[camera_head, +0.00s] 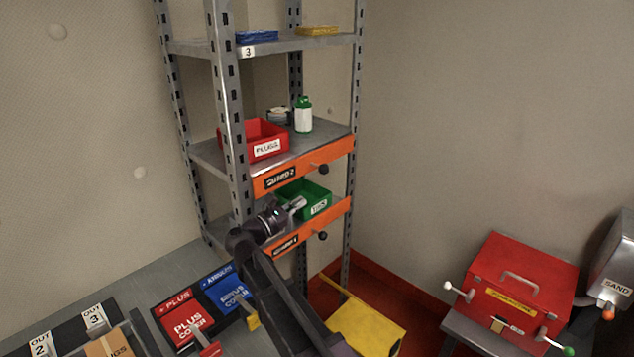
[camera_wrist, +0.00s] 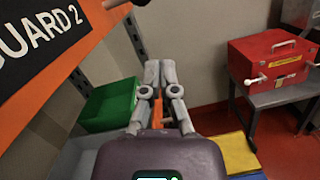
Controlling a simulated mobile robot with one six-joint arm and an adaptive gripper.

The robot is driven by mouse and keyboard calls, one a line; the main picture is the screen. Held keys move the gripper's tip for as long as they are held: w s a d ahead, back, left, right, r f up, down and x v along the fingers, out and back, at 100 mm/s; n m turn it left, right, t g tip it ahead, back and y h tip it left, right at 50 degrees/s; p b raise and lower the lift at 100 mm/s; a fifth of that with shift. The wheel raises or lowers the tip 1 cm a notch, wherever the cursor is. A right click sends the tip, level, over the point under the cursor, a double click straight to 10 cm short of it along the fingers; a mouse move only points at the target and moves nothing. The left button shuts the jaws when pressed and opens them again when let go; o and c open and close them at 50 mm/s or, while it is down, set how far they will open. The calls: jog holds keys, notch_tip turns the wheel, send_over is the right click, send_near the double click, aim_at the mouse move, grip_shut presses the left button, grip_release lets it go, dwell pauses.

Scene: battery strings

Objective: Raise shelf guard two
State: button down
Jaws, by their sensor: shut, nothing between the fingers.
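Shelf guard two (camera_head: 303,166) is an orange bar with a black GUARD 2 label, lying along the front edge of the middle shelf. A dark round knob (camera_head: 323,169) sticks out near its right end. In the wrist view the guard (camera_wrist: 50,62) fills the upper left, close to the camera, and a dark knob (camera_wrist: 140,2) is cut off at the top edge. My gripper (camera_head: 299,203) is below the guard, in front of the green bin. Its fingers (camera_wrist: 160,68) are together, empty and apart from the guard.
Guard 1 (camera_head: 335,214) is a similar orange bar below, with its own knob (camera_head: 323,236). A green bin (camera_head: 320,208) sits behind it. A red PLUGS bin (camera_head: 268,133) and a green-capped bottle (camera_head: 304,116) stand on the middle shelf. A red box (camera_head: 525,285) stands at the right.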

aim_at(317, 160)
jog(key=shift+s+a+r+n+t, duration=0.1)
jog(key=shift+a+r+n+t, duration=0.3)
jog(key=shift+a, duration=0.55)
jog(key=shift+r, duration=0.1)
jog(key=p+x, duration=0.2)
jog(key=x, duration=0.8)
notch_tip(317, 160, up, 6)
jog(key=p, duration=0.6)
jog(key=shift+r+p, duration=0.25)
jog(key=shift+p, duration=0.05)
jog(key=shift+s, duration=0.1)
